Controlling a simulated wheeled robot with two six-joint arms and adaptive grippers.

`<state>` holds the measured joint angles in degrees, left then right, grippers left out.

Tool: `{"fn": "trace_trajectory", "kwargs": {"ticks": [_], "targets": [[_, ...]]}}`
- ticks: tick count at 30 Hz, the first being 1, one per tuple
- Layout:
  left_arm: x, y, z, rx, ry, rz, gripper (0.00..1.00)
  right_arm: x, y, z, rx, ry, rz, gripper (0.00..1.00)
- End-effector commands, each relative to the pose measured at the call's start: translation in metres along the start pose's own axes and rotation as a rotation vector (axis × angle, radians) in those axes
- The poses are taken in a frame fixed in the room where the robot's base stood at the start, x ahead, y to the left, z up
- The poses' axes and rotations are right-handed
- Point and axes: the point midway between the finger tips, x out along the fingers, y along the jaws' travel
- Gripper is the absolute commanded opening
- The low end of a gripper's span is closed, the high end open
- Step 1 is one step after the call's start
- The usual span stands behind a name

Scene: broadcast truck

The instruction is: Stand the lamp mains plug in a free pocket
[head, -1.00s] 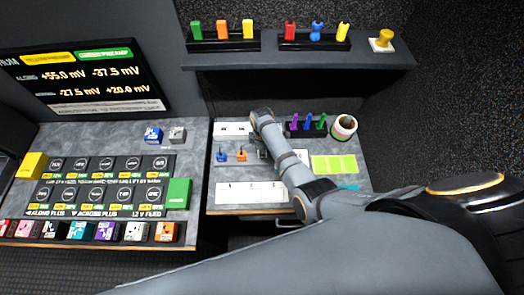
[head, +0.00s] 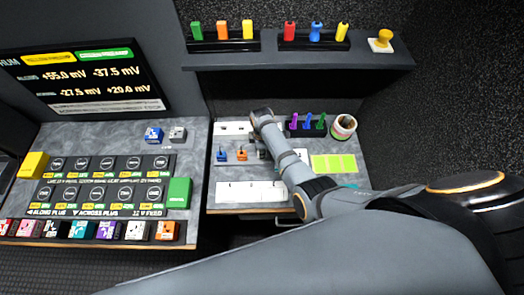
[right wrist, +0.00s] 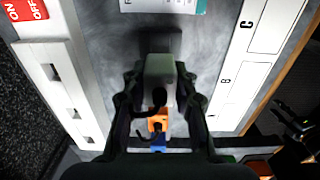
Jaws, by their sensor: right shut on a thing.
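In the right wrist view a pale grey block-shaped plug (right wrist: 160,68) with a dark cord sits between the fingers of my right gripper (right wrist: 160,82), which is shut on it. I cannot tell whether its underside touches the grey desk. An orange plug (right wrist: 158,123) and a blue plug (right wrist: 158,145) lie in line behind it. In the head view the orange plug (head: 242,154) and blue plug (head: 221,154) stand left of my right gripper (head: 262,153), whose fingers are mostly hidden by my arm. A white strip with dark square openings (right wrist: 50,55) runs along the left. My left gripper is out of view.
A white lettered strip (head: 250,191) is along the front edge. A black rack (head: 306,132) with purple, blue and green pieces, a cup (head: 343,127) and a yellow-green sheet (head: 334,164) are at the right. A shelf (head: 300,61) overhangs the back.

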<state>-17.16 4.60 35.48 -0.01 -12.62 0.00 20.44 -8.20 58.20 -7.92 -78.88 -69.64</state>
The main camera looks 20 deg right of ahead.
Motion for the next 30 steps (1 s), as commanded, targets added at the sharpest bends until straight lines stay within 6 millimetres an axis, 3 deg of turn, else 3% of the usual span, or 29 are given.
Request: {"fn": "trace_trajectory", "kwargs": {"ticks": [30], "targets": [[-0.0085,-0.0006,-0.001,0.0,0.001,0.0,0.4,-0.0014,0.0001,0.0001,0.0,0.0,0.0,0.0]]}}
